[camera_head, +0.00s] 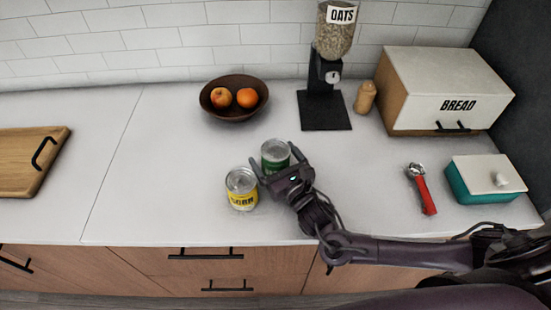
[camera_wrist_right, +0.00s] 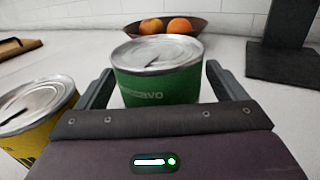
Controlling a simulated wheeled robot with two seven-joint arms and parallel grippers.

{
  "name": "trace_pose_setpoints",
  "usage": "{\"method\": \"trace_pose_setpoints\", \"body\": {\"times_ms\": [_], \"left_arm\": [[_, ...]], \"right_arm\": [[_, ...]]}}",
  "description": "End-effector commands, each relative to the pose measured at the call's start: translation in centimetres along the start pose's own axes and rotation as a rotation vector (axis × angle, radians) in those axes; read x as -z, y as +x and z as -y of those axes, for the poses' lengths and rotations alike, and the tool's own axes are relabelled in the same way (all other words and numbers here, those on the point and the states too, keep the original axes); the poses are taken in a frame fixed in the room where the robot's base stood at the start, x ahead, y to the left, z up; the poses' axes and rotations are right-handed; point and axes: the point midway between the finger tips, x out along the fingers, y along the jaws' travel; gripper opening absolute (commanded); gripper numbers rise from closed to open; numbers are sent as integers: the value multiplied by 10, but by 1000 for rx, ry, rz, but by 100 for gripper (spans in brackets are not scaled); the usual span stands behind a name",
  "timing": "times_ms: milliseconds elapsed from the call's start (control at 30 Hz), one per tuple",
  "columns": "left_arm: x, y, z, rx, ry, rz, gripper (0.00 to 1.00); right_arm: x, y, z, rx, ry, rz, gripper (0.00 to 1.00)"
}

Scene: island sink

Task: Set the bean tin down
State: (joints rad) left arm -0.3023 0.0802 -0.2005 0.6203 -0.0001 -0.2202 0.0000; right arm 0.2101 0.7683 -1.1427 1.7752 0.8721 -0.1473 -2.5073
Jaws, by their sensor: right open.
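The green tin (camera_head: 276,150), which I take to be the bean tin, stands upright on the white counter. In the right wrist view the green tin (camera_wrist_right: 158,88) shows its silver lid and part of a pale label. My right gripper (camera_head: 272,157) is open, with one finger on each side of this tin. In the right wrist view gaps show beside the tin, so the fingers look apart from it. The tin's lower part is hidden behind the gripper. My left gripper is not in view.
A yellow corn tin (camera_head: 241,190) stands close by on the left. Behind are a fruit bowl (camera_head: 233,113) and an oats dispenser (camera_head: 325,108). A red-handled tool (camera_head: 424,192), teal box (camera_head: 485,182) and bread box (camera_head: 440,95) are right.

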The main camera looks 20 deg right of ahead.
Motion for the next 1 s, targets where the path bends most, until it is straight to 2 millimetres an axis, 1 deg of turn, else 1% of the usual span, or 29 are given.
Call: {"method": "trace_pose_setpoints", "body": {"times_ms": [33, 100, 333, 367, 867, 900, 1000], "left_arm": [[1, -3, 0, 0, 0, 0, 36], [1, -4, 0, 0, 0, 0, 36], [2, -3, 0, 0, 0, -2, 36], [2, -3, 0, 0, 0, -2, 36], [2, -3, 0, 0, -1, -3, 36], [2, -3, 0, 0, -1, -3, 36], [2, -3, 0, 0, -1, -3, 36]], "right_arm": [[-2, 7, 0, 1, 0, 2, 91], [-1, 11, 0, 0, 0, 1, 91], [0, 12, 0, 0, 0, -1, 91], [0, 12, 0, 0, 0, -1, 90], [-2, 13, 0, 1, 1, 3, 24], [-2, 13, 0, 1, 1, 3, 22], [-2, 13, 0, 1, 1, 3, 22]]}}
